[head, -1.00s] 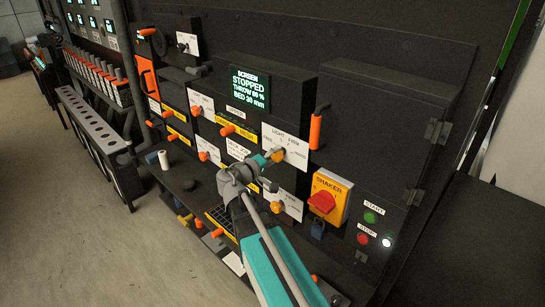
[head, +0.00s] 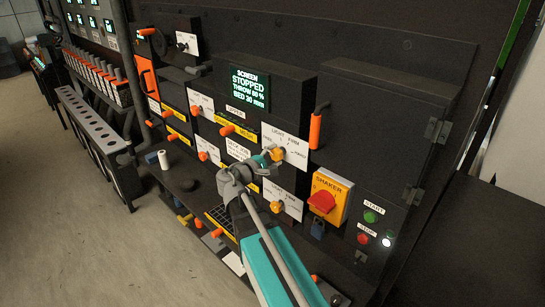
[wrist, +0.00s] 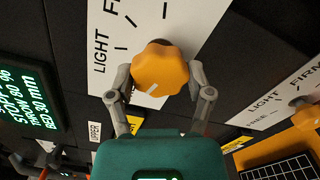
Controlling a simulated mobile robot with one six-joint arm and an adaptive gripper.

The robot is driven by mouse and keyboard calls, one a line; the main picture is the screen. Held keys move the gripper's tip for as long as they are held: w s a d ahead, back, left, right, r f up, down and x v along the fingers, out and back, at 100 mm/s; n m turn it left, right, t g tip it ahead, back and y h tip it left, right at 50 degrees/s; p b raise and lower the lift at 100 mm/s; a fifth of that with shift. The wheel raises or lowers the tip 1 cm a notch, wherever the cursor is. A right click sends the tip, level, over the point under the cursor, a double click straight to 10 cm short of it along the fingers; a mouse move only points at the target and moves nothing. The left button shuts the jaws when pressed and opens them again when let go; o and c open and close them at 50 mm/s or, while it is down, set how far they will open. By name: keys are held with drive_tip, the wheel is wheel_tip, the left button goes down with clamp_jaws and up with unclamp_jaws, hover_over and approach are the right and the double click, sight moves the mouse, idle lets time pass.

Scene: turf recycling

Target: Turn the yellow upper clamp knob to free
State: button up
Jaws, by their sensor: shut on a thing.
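The yellow upper clamp knob (wrist: 160,70) sits on a white plate marked LIGHT and FIRM in the wrist view. My gripper (wrist: 160,78) is shut on it, one finger on each side. A pale mark on the knob's face points toward the lower left of that view; the lettering there is hidden behind my gripper. In the head view my gripper (head: 268,158) reaches the upper knob (head: 278,154) from the lower left and partly covers it. The upper plate (head: 296,149) stays partly visible.
A second yellow knob (head: 277,207) is on a similar plate just below. The yellow shaker switch box (head: 338,191) with a red knob stands to the right. An orange handle (head: 315,131) is to the upper right. The display (head: 249,88) reads STOPPED.

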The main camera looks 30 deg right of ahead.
drive_tip(key=shift+s, duration=0.1)
idle(0.3)
drive_tip(key=o, duration=1.1)
drive_tip(key=shift+d, duration=0.15)
drive_tip(key=shift+o, duration=0.2)
drive_tip(key=shift+a, duration=0.2)
drive_tip(key=shift+s+a, duration=0.1)
drive_tip(key=shift+a, duration=0.3)
drive_tip(key=v, duration=1)
drive_tip(key=shift+s+a, duration=0.2)
drive_tip(key=shift+a, duration=0.15)
